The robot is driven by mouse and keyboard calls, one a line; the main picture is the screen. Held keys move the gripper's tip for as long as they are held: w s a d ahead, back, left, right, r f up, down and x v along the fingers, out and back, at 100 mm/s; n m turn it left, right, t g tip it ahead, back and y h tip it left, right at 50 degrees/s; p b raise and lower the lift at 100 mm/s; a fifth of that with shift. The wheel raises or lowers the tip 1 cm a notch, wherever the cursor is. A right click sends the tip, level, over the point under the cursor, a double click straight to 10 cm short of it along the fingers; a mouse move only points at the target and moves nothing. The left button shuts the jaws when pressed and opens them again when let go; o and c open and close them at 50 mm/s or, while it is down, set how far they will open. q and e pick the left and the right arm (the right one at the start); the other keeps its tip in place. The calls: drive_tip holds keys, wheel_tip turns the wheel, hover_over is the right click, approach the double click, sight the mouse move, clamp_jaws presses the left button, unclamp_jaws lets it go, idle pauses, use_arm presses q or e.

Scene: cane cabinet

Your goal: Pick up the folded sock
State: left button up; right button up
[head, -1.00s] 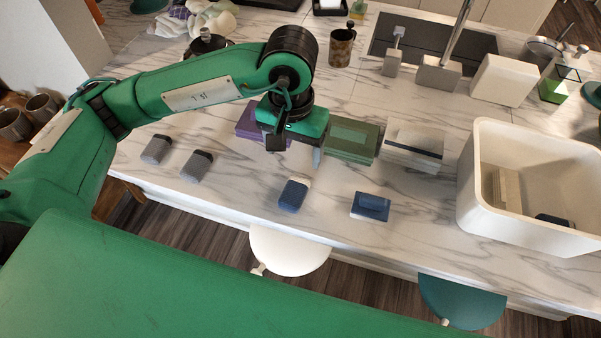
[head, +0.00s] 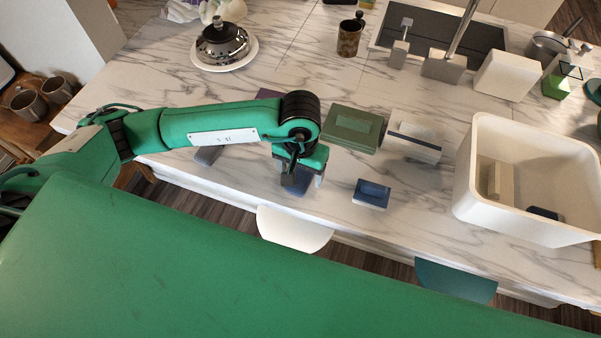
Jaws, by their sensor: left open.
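Several small folded sock-like bundles lie along the front of the marble counter. A dark blue one with a pale end (head: 296,186) is mostly hidden under my left gripper (head: 301,182). That gripper points down over it with its fingers open, one to each side; I cannot tell whether they touch it. A blue folded piece (head: 371,193) lies to the right, apart from the gripper. A grey bundle (head: 207,155) shows partly below my left forearm. My right gripper is not in view.
A green box (head: 352,128) and a white-grey box (head: 414,142) stand behind the gripper. A large white bin (head: 520,218) holding a few items is at the right. A white stool (head: 294,230) and a teal stool (head: 455,281) stand at the counter's front edge.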

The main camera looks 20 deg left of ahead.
use_arm(q)
drive_tip(key=shift+f, duration=0.9)
drive_tip(key=c, duration=1)
drive_tip(key=shift+c, duration=0.2)
